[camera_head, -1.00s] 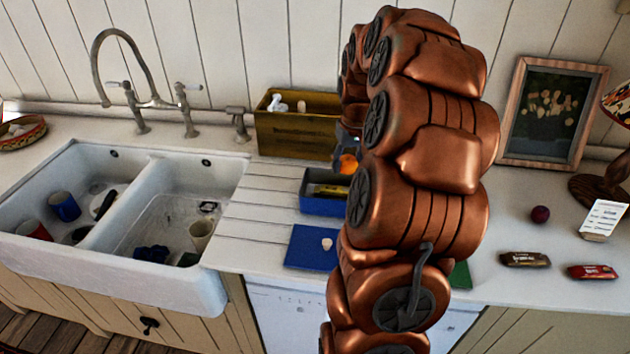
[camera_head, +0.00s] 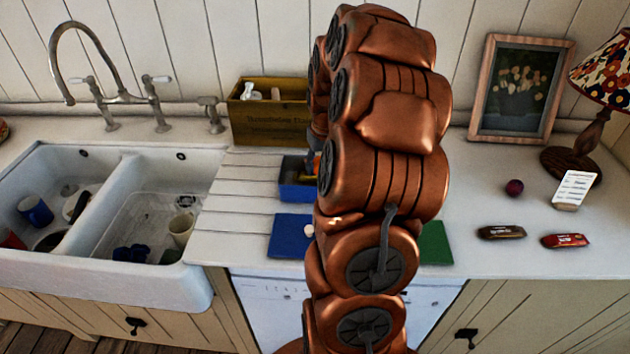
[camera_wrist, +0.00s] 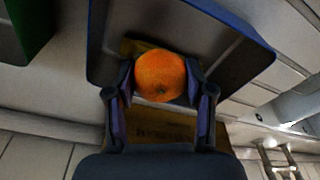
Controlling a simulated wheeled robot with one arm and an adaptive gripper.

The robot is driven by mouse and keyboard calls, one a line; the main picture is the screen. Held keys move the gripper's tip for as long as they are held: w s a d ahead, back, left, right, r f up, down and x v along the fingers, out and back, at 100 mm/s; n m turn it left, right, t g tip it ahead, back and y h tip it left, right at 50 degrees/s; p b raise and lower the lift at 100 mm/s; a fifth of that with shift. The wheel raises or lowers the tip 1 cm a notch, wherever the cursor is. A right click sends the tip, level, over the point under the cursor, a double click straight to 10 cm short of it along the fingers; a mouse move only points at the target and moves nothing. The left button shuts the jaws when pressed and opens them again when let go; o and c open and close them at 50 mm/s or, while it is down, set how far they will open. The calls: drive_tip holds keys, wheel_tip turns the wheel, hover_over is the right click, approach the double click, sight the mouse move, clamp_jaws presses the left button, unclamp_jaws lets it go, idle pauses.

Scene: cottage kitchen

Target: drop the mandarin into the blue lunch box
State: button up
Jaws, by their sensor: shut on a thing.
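The orange mandarin (camera_wrist: 160,76) sits between the two fingers of my gripper (camera_wrist: 161,80) in the wrist view, and the gripper is shut on it. The blue lunch box (camera_wrist: 236,22) lies behind the mandarin in that view, with its walls on both sides; the mandarin appears over its opening. In the head view the lunch box (camera_head: 297,193) stands on the counter, partly covered by my arm. My arm hides most of the gripper and mandarin there. The exact height of the mandarin above the box floor cannot be told.
A wooden box (camera_head: 270,128) stands behind the lunch box. A blue flat piece (camera_head: 286,243) lies in front of it. The sink (camera_head: 100,225) is to the left. A plum-like fruit (camera_head: 514,187), two wrapped bars (camera_head: 501,232), a card and a lamp stand right.

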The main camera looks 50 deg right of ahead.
drive_tip(key=o, duration=1.2)
drive_tip(key=shift+o, duration=0.2)
drive_tip(key=shift+r, duration=0.1)
wheel_tip(320, 180, up, 12)
drive_tip(key=s, duration=0.1)
drive_tip(key=shift+s+a, duration=0.35)
drive_tip(key=shift+a, duration=0.05)
